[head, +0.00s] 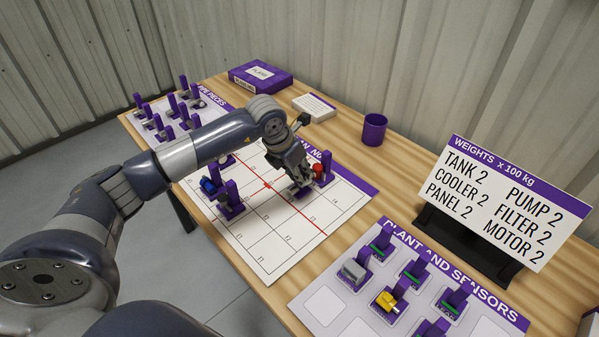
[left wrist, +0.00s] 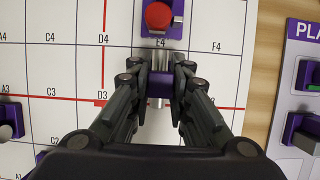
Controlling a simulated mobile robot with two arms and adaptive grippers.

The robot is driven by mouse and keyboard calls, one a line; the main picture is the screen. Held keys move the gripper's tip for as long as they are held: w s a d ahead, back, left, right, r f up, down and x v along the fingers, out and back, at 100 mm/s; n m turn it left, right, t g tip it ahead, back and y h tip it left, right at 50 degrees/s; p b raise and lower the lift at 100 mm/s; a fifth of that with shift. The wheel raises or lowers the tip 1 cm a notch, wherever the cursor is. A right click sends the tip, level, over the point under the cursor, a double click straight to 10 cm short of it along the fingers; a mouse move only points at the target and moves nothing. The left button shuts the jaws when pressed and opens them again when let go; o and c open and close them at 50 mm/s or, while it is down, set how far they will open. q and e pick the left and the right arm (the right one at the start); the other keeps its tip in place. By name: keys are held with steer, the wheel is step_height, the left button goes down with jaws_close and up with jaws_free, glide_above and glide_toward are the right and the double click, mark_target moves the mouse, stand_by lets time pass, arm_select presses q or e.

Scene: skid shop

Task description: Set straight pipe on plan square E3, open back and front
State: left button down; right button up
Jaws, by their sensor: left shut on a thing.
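My left gripper (head: 301,187) is low over the right part of the white plan sheet (head: 265,245). In the left wrist view the gripper (left wrist: 160,84) is shut on a grey metal straight pipe (left wrist: 159,62), with a bit of purple showing between the fingers. The pipe runs up and down in that picture, just below the piece on E4. The fingers hide the E3 label; D3 shows to their left. I cannot tell whether the pipe touches the sheet. My right gripper is not in view.
A purple-based piece with a red top (left wrist: 158,16) stands on E4, close to the pipe. Purple pieces, one with a blue part (head: 209,187), stand at the sheet's left. The plant and sensors mat (head: 322,308) lies right; the weights sign (head: 505,205) and purple cup (head: 374,129) stand behind.

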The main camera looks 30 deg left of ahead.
arm_select(q)
steer(key=shift+f+b, duration=0.65)
steer(key=shift+f, duration=0.05)
stand_by(0.4)
steer(key=c, duration=1.4)
jaws_free()
steer(key=shift+r, duration=0.1)
steer(key=shift+r+p, duration=0.35)
steer(key=shift+r, duration=0.2)
steer(key=shift+r, duration=0.1)
steer(key=shift+r+p, duration=1.95)
steer(key=shift+r, duration=1.45)
steer(key=shift+f, duration=0.1)
